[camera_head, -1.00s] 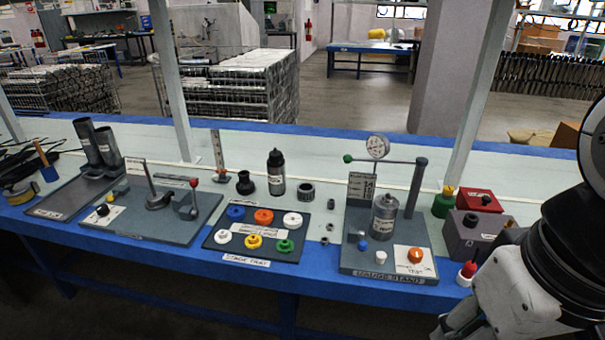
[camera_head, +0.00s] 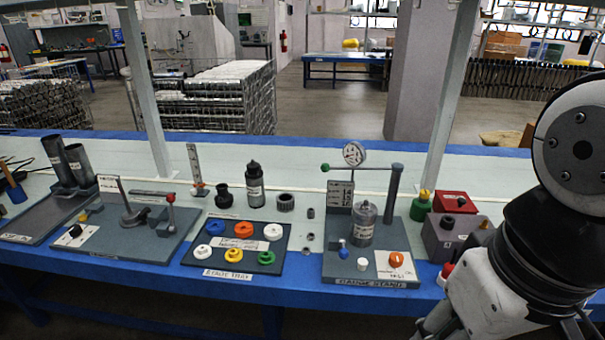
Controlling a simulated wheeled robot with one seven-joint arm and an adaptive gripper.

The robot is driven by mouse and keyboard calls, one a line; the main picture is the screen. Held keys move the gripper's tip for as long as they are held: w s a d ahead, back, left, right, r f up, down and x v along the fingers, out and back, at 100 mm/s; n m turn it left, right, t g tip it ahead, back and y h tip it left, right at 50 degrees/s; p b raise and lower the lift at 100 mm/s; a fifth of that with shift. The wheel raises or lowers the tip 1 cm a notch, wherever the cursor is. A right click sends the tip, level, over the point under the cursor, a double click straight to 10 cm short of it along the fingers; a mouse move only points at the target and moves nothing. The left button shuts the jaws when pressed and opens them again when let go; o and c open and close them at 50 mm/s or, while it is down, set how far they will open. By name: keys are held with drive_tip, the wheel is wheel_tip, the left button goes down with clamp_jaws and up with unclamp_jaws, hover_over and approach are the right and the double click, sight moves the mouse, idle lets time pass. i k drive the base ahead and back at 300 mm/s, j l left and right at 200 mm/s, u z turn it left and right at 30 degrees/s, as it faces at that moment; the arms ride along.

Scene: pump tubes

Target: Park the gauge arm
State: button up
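The gauge stand (camera_head: 340,272) is a grey plate on the right part of the bench. A grey post (camera_head: 393,195) rises at its back right. The gauge arm (camera_head: 370,168) runs level from the post to the left, with a round white dial gauge (camera_head: 354,154) on it and a green knob (camera_head: 325,168) at its free end. A grey cylinder (camera_head: 362,224) stands on the plate below the arm. An orange knob (camera_head: 396,260) sits at the front right. My gripper is at the bottom right, mostly hidden by my own arm and cut by the frame; its fingers cannot be made out.
A coloured-part tray (camera_head: 193,264) lies left of the stand, with a black bottle (camera_head: 254,185) behind it. A red box (camera_head: 454,203) and a grey box (camera_head: 430,240) stand right of the stand, near my arm. A lever fixture (camera_head: 140,240) is farther left.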

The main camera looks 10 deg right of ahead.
sight(354, 147)
drive_tip(key=j, duration=0.35)
drive_tip(key=i+j, duration=0.7)
drive_tip(key=i, duration=0.15)
